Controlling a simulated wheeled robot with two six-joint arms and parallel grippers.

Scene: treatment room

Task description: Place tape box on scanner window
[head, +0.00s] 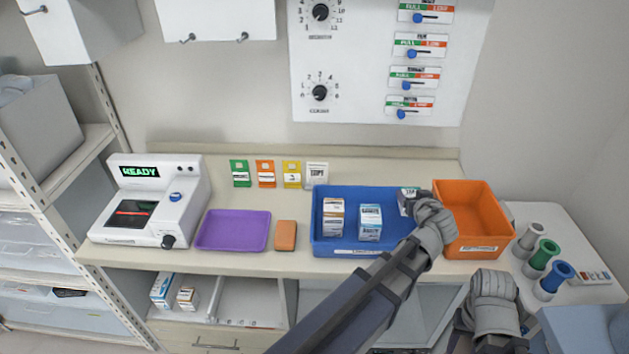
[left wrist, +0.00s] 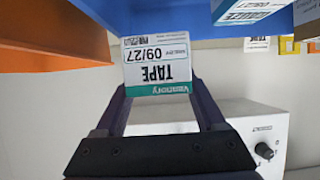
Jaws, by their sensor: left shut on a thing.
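The tape box (head: 407,200) is a small white and teal box at the right end of the blue bin (head: 333,248). My left gripper (head: 418,203) is shut on it; my wrist and hand hide part of it. In the left wrist view, the tape box (left wrist: 157,65), labelled TAPE, sits between the two dark fingers. Whether it is clear of the bin floor cannot be told. The scanner (head: 185,212) stands at the left of the counter, its screen reading READY. Its dark scanner window (head: 132,214) shows a red line and is bare. My right gripper (head: 494,290) is low at the right, fingers unclear.
Two more boxes (head: 333,216) (head: 370,222) stand in the blue bin. An orange bin (head: 467,212) adjoins it at the right. A purple tray (head: 233,230) and an orange block (head: 285,235) lie between scanner and blue bin. Several coloured cards (head: 266,173) stand behind.

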